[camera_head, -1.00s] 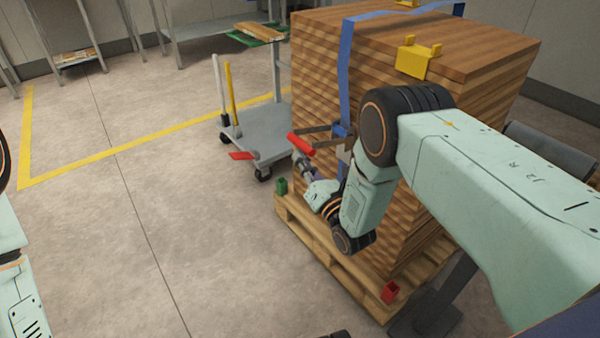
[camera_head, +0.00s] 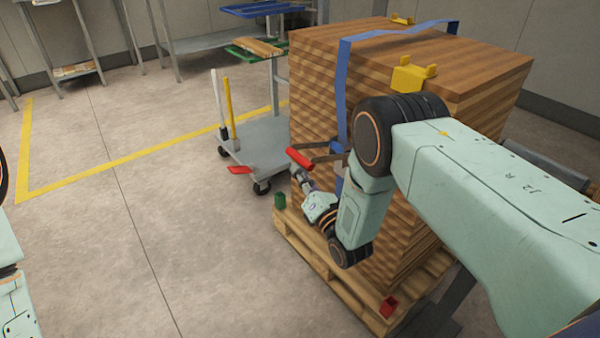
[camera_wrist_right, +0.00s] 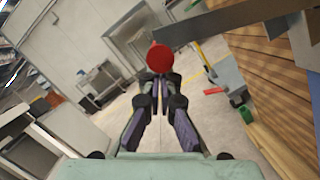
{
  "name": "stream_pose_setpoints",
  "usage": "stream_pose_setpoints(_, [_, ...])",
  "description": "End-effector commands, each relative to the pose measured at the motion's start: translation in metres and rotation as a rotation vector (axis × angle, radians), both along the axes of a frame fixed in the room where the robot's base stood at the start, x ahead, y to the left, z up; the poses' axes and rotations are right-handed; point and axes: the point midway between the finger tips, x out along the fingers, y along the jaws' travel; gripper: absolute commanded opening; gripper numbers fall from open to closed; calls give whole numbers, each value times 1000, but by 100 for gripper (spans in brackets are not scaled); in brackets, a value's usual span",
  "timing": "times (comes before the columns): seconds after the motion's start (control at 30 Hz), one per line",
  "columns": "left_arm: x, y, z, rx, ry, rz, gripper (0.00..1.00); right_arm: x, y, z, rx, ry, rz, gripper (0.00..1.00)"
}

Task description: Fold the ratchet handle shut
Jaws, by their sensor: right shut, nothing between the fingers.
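The red ratchet handle (camera_head: 299,158) sticks out to the left from the side of the strapped wood stack on two dark metal arms. The arms run to the ratchet body at the blue strap (camera_head: 344,95), partly hidden behind my right arm. My right gripper (camera_head: 296,172) is shut and empty, with its tips close below the red handle. In the right wrist view the handle shows end-on as a red disc (camera_wrist_right: 160,58) just beyond the closed fingertips (camera_wrist_right: 161,84). I cannot tell whether they touch. My left gripper is out of view.
The wood stack (camera_head: 400,50) stands on a pallet (camera_head: 310,255) with a green block (camera_head: 280,200) and a red block (camera_head: 389,306) at its edge. A yellow corner guard (camera_head: 412,77) sits on top. A grey cart (camera_head: 262,145) stands behind; floor at left is clear.

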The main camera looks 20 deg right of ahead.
Motion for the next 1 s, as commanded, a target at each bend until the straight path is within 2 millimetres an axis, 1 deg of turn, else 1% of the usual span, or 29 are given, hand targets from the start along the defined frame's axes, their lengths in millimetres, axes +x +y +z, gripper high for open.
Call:
stream_pose_setpoints(0.03, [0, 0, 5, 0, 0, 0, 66, 1, -1, 7, 26, 6, -2, 0])
stream_pose_setpoints(0.13, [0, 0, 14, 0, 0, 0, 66, 1, -2, 14, 86, 26, -3, 0])
stream_pose_setpoints(0.33, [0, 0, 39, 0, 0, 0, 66, 3, -6, 37, 84, 25, -4, 0])
stream_pose_setpoints(0.47, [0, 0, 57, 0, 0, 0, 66, 4, -10, 55, 193, 65, -4, 0])
stream_pose_setpoints(0.67, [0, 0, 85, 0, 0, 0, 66, 9, -22, 81, 371, 129, -6, 0])
stream_pose_setpoints(0.8, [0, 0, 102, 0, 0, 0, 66, 13, -34, 97, 495, 173, -5, 0])
stream_pose_setpoints(1.0, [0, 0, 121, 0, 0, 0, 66, 19, -52, 115, 663, 234, -7, 0])
